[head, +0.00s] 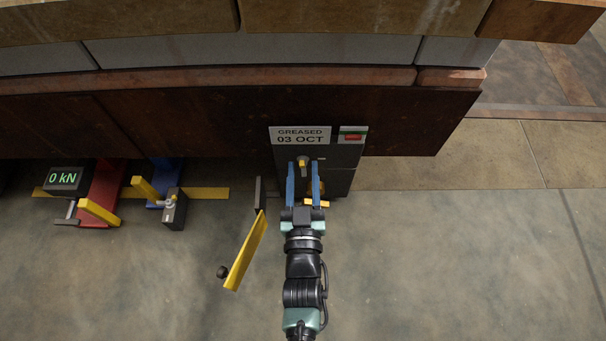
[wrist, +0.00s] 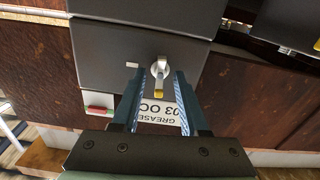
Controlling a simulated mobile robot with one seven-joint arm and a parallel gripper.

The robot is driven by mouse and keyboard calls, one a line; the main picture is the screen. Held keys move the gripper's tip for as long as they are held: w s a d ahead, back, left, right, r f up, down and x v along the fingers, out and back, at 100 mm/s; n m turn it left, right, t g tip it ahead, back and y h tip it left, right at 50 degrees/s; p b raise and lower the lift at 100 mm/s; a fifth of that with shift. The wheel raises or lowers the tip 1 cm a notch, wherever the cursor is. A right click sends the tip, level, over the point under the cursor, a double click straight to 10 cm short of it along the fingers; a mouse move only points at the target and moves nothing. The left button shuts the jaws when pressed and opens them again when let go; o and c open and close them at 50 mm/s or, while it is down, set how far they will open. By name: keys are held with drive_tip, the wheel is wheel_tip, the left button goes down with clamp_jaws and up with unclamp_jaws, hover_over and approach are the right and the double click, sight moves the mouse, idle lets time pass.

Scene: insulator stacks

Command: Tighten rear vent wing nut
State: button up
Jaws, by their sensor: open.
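A silver knob with a yellow-tipped wing (head: 303,161) sits on the face of a dark grey box (head: 340,158). I take it for the wing nut; nothing labels it as the rear vent one. In the wrist view the wing nut (wrist: 158,66) has its yellow tip pointing down the picture. My gripper (head: 303,172) is open, with its two blue fingers pointing at the box. In the wrist view the fingers of my gripper (wrist: 157,84) lie left and right of the wing, with a gap on each side. I cannot tell the depth left to the box.
A label reading "GREASED 03 OCT" (head: 299,136) and a red button (head: 352,137) are beside the nut. A yellow lever (head: 246,252) stands left of my arm. Jacks with a "0 kN" readout (head: 64,178) stand further left. The floor at right is clear.

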clamp_jaws()
idle(0.5)
drive_tip(key=m+p, duration=0.2)
drive_tip(key=m, duration=0.1)
drive_tip(key=shift+r+m, duration=0.1)
drive_tip(key=shift+m, duration=0.2)
drive_tip(key=m+p, duration=0.1)
drive_tip(key=m, duration=0.2)
drive_tip(key=shift+m, duration=0.3)
drive_tip(key=m+p, duration=0.1)
drive_tip(key=m, duration=0.3)
drive_tip(key=shift+f, duration=0.2)
drive_tip(key=m, duration=0.4)
drive_tip(key=shift+d+m+b, duration=0.1)
drive_tip(key=shift+m+b, duration=0.25)
drive_tip(key=shift+m, duration=0.05)
